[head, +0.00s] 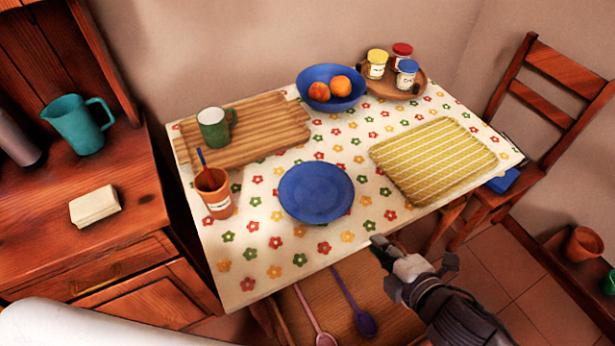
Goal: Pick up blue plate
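The blue plate (316,192) lies flat on the flowered tablecloth (270,262), close to the table's front edge. Nothing covers it and nothing is on it. My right gripper (413,252) is at the table's front edge, to the right of and nearer than the plate. Its fingers appear spread apart with nothing between them, and it does not touch the plate. My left gripper is not in view.
An orange cup (215,200) stands left of the plate. A wooden board (262,130) with a green mug (213,128), a blue fruit bowl (317,102) and a yellow mat (432,160) surround it. Below is an open drawer (390,325) with two spoons. A chair (545,110) stands right.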

